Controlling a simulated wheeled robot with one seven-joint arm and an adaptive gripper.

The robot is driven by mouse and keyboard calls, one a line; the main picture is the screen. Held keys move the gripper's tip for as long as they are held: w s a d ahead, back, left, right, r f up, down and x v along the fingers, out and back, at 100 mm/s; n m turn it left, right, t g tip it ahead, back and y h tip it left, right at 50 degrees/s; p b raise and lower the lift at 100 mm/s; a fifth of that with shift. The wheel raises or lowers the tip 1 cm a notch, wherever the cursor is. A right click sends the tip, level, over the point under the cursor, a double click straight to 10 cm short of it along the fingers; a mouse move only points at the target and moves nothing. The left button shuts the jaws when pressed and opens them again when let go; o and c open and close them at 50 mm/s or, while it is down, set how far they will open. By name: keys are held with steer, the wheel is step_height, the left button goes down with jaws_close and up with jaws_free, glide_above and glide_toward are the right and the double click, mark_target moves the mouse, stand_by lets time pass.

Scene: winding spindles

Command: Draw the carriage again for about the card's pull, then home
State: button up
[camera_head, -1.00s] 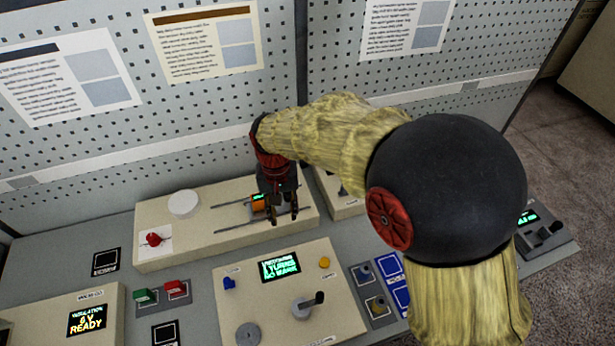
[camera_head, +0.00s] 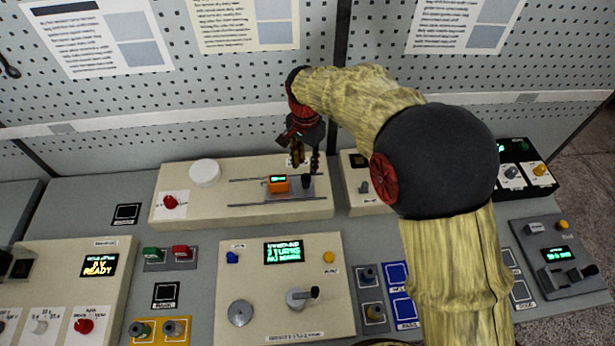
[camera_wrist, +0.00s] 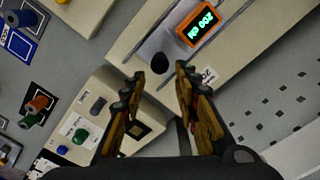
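The carriage (camera_head: 288,190) sits on two thin rails on a long cream unit, toward the right part of their run. It carries an orange readout box (camera_head: 277,184) and an upright black knob (camera_head: 307,181). In the wrist view, the orange box (camera_wrist: 195,28) shows lit text that looks like "00 OZ", and the black knob (camera_wrist: 160,63) stands just beyond my fingertips. My gripper (camera_head: 306,164) is above and behind the knob. In the wrist view, my gripper's fingers (camera_wrist: 157,80) are apart with nothing between them. The card's pull figure is not legible.
A cream panel (camera_head: 250,325) in front has a lit display, apparently "7 TURNS, NO MARK", and a crank (camera_head: 300,297). A red knob (camera_head: 170,202) and white disc (camera_head: 205,173) are left of the rails. A smaller cream box (camera_head: 362,205) stands close at right. Printed cards hang behind.

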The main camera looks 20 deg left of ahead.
mark_target(306, 177)
steer(key=shift+f+b, duration=0.4)
steer(key=shift+f, duration=3.5)
steer(key=c, duration=0.3)
jaws_close()
